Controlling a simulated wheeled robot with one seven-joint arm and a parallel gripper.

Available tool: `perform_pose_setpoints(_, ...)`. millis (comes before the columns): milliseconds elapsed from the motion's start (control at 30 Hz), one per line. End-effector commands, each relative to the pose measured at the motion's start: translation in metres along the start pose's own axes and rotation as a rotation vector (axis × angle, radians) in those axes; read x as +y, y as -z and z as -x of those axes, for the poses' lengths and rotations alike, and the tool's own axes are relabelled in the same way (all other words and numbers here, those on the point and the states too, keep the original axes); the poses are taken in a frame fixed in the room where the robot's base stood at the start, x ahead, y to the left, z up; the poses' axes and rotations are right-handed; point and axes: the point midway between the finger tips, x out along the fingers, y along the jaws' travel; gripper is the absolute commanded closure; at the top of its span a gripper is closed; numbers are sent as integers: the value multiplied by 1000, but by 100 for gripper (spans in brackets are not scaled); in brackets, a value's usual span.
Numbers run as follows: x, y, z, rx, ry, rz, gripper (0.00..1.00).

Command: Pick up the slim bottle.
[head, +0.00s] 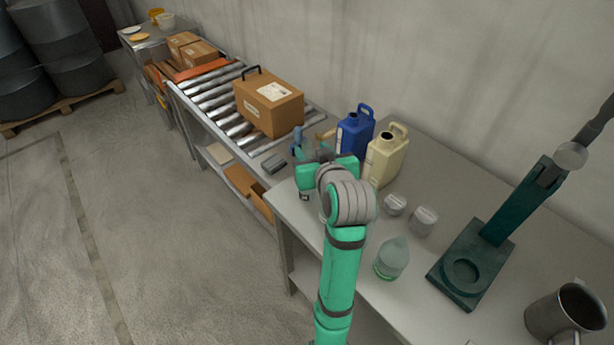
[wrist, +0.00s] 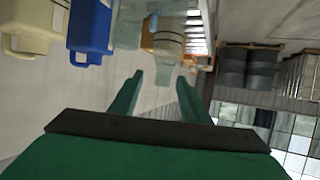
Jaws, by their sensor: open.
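A pale blue-grey, see-through bottle (wrist: 127,28), which I take as the slim bottle, hangs at the top of the upside-down wrist view, beside the blue jug. In the head view a blue-grey part, probably of this bottle (head: 298,143), shows just beyond my gripper (head: 322,166); my wrist hides the rest. In the wrist view my gripper (wrist: 160,80) has its two green fingers apart with nothing between them. The bottle is beyond the fingertips and apart from them. A clear bottle with a green bottom (head: 392,258) stands on the near table, right of my arm.
A blue jug (head: 355,132) and a cream jug (head: 387,157) stand close behind my gripper. Two lidded jars (head: 424,220), a green stand (head: 485,250) and a metal mug (head: 566,312) are to the right. A roller conveyor (head: 232,118) with a carton (head: 268,102) adjoins at left.

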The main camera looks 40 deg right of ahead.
Motion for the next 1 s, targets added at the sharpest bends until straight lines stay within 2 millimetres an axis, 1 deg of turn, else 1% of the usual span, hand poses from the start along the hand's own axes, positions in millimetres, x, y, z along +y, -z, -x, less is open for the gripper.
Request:
perform_pose_setpoints(33, 0, 0, -8, -2, 1, 0, 57)
perform_pose_setpoints(100, 0, 0, -16, -1, 1, 0, 57)
perform_pose_setpoints(367, -2, 0, -33, 0, 0, 0, 57)
perform_pose_setpoints(600, -3, -2, -66, 0, -2, -2, 57)
perform_pose_setpoints(700, -4, -2, -74, 1, -2, -1, 57)
perform_pose_setpoints(967, -3, -2, -76, 2, -3, -1, 57)
perform_pose_setpoints(1000, -2, -2, -76, 2, -5, -2, 62)
